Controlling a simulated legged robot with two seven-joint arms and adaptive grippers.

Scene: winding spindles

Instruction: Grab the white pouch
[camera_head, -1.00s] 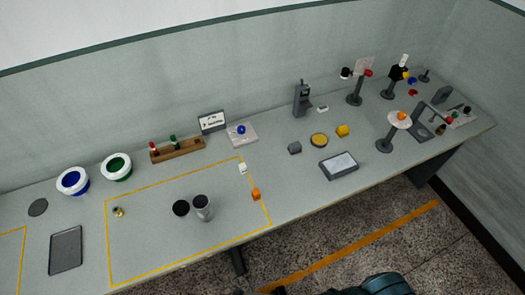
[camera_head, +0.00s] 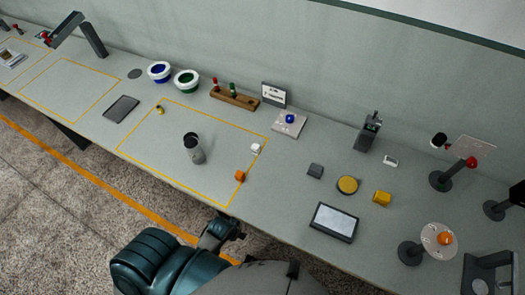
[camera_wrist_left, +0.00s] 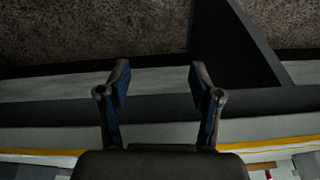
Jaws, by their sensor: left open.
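A small white block-like item (camera_head: 256,147), possibly the white pouch, lies on the table at the right edge of the yellow-taped area. It is too small to tell for certain. My left gripper (camera_head: 228,231) is at the table's front edge, below and in front of the orange cube, well apart from the white item. In the left wrist view the left gripper (camera_wrist_left: 158,85) has its two fingers spread with nothing between them. My right gripper is not in view.
An orange cube (camera_head: 240,175) and a grey cylinder (camera_head: 194,150) stand in the taped area. A wooden rack (camera_head: 235,97), a sign (camera_head: 273,95) and a blue-button plate (camera_head: 289,124) stand behind. A dark-framed panel (camera_head: 334,222) lies right.

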